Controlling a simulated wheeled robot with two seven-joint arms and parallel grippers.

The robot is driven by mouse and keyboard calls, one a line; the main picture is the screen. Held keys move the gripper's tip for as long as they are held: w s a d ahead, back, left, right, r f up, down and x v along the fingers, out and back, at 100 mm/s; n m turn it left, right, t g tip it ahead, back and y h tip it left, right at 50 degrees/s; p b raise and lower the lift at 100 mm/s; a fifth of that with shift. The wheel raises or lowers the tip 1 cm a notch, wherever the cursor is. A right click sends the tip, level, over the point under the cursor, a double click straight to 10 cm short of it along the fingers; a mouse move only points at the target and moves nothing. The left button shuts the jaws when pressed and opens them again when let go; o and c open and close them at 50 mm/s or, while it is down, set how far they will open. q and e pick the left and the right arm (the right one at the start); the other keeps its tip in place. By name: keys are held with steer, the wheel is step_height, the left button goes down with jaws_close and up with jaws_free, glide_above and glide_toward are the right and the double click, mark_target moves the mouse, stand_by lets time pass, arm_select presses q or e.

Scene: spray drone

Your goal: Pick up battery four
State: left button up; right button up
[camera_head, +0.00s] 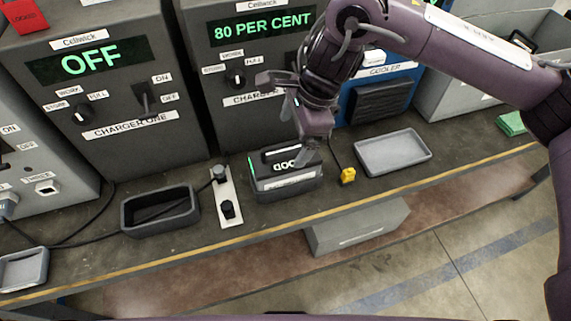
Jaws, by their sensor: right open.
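A dark grey battery (286,184) stands on the bench in front of the second charger. It has a black handle on top, a green strip at its left edge and a label with upside-down lettering that looks like "GOOD". No number four is readable on it. My right gripper (299,138) is open just above the battery, pointing down, and partly covers its back right side. I cannot tell if a fingertip touches the handle. My left gripper is not in view.
Charger one (95,80) reads OFF; the charger behind the battery (225,85) reads 80 PER CENT. A black tray (160,222), a white socket strip (226,188), a yellow connector (348,176) and a grey tray (393,152) flank the battery. The bench's yellow front edge (270,217) is close.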

mark_target(286, 145)
steer(key=shift+x, duration=1)
steer(key=p+x, duration=0.2)
steer(key=x, duration=0.2)
steer(key=shift+s+a+f, duration=0.15)
steer(key=shift+a, duration=0.1)
steer(key=shift+f, duration=0.2)
jaws_close()
steer(key=shift+a+r, duration=0.1)
steer(key=shift+r, duration=0.15)
